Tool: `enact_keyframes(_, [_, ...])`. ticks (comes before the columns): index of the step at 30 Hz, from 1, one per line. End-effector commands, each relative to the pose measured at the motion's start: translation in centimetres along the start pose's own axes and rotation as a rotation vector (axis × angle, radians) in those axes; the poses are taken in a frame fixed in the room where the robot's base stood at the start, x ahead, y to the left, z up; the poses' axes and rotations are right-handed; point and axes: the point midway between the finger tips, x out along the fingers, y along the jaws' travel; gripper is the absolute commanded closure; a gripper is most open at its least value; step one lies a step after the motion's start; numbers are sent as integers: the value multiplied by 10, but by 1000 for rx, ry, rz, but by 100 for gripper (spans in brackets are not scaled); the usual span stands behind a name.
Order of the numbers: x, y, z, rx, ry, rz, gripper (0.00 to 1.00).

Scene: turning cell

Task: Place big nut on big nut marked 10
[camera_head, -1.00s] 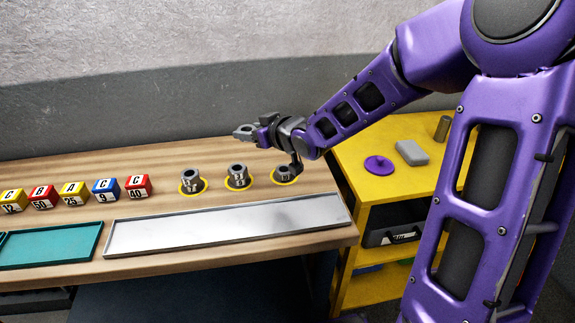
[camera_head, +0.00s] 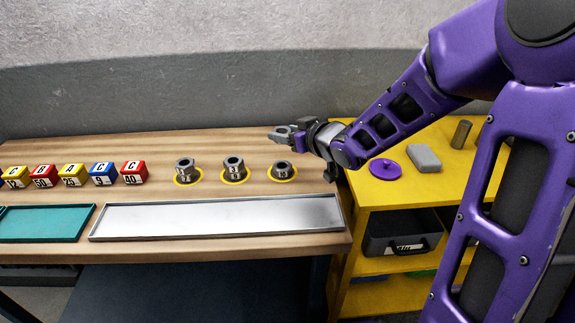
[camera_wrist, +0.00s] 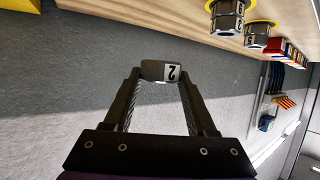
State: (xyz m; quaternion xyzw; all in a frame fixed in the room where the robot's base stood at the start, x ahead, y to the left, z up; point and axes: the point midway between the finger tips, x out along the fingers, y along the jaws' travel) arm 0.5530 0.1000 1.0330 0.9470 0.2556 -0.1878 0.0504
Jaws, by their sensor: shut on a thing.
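My gripper (camera_head: 284,133) is shut on a grey metal nut, held clear above the back of the bench. Three metal nuts stand on yellow rings on the bench: a left one (camera_head: 186,166), a middle one (camera_head: 234,167) and a lower right one (camera_head: 282,171). The gripper is above and behind the right one, apart from it. Two standing nuts also show in the wrist view (camera_wrist: 228,18). I cannot read the marks on the standing nuts surely.
A shallow silver tray (camera_head: 215,219) lies in front of the nuts, with a teal tray (camera_head: 40,224) beside it. Several lettered blocks (camera_head: 103,174) stand at left. A yellow shelf unit (camera_head: 385,205) adjoins at right. A grey wall (camera_head: 150,104) stands behind the bench.

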Motion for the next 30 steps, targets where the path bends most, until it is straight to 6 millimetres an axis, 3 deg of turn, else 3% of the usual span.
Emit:
enact_keyframes(1, [7, -1, 16, 3, -1, -2, 100])
enact_keyframes(3, [11, 0, 27, 3, -2, -2, 100])
enact_keyframes(11, [19, 0, 46, 0, 1, -1, 100])
enact_keyframes(17, [30, 0, 72, 1, 0, -1, 100])
enact_keyframes(29, [32, 0, 77, -1, 1, 0, 100])
enact_keyframes(30, [32, 0, 76, -1, 0, 0, 38])
